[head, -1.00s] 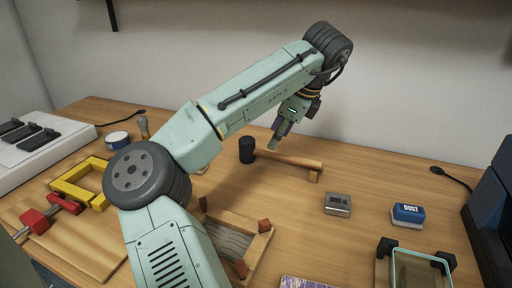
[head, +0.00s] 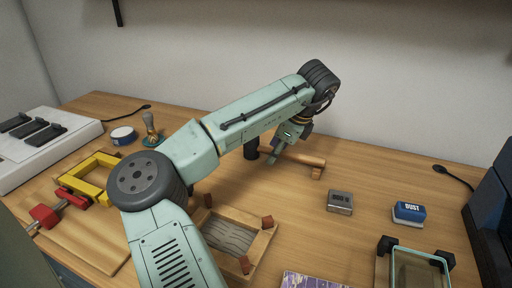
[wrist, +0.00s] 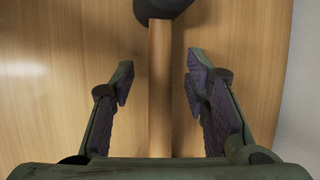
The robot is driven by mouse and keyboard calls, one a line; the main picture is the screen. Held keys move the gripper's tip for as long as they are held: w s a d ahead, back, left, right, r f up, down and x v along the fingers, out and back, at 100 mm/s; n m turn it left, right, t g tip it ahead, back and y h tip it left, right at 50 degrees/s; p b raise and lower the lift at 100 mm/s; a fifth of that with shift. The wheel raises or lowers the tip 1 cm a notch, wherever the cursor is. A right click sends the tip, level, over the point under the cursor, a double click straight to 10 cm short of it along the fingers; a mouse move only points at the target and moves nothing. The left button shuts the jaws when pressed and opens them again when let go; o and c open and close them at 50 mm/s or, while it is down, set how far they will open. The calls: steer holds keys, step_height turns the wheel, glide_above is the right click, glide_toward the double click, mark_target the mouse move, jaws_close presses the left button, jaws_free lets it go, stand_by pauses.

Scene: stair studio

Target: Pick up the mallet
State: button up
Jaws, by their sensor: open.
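The mallet lies on the wooden table near the back wall. Its wooden handle (head: 305,158) runs to the right and its dark head (head: 251,150) is at the left, partly behind my arm in the head view. My gripper (head: 274,160) is low over the handle, close to the head. In the wrist view the open fingers of my gripper (wrist: 156,85) are on either side of the wooden handle (wrist: 160,90), with a gap on both sides. The dark mallet head (wrist: 163,8) shows at the top edge, cut off. I cannot tell the exact height above the handle.
A grey metal box (head: 340,202) and a blue block marked DUST (head: 408,213) stand to the right. A wooden frame tray (head: 262,243) is in front, a yellow clamp (head: 90,177) at the left. A dark bin stands at the right edge. The table between is clear.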

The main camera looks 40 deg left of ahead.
steer(key=shift+f, duration=0.25)
steer(key=shift+c, duration=0.4)
jaws_close()
stand_by(0.4)
